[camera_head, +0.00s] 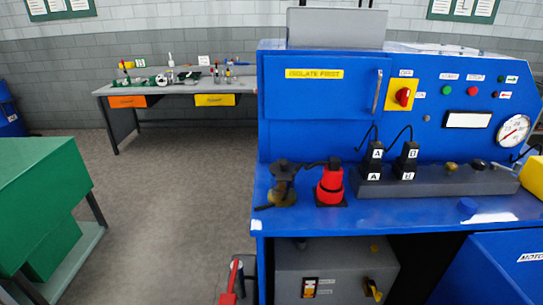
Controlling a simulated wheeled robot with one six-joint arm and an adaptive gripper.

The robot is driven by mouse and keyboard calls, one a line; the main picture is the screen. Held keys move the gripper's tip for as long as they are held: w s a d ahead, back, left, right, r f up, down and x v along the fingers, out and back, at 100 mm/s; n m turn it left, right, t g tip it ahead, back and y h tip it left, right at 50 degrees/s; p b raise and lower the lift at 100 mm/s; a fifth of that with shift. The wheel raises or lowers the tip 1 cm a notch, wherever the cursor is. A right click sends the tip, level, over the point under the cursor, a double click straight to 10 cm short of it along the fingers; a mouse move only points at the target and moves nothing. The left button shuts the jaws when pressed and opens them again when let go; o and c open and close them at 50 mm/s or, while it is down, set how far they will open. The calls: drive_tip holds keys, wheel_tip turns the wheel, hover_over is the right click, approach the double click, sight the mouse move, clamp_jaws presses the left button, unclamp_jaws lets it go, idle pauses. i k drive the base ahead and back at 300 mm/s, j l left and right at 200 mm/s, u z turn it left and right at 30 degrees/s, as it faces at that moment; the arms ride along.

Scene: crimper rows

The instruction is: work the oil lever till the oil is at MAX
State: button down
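I cannot tell for sure which part is the oil lever, and I see no readable MAX mark. A red bar (231,282) stands at the bottom beside the bench's left front leg, its lower end cut off by the picture edge. A grey box (335,262) under the bench carries an orange-framed switch (310,288) and a yellow handle (373,289). On the bench top stand a dark brass-coloured fitting (283,184) and a red cylinder-shaped unit (330,184). My gripper is not in view.
The blue bench (262,225) has a back panel with a red-on-yellow rotary switch (403,95), buttons and a round gauge (514,130). Plugs marked A and B sit in a grey block (440,183). A green cabinet (40,185) stands left; grey floor (175,190) between is clear.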

sight(229, 299)
drive_tip(key=j+z, duration=0.15)
drive_tip(key=j, duration=1.5)
drive_tip(key=k, duration=0.05)
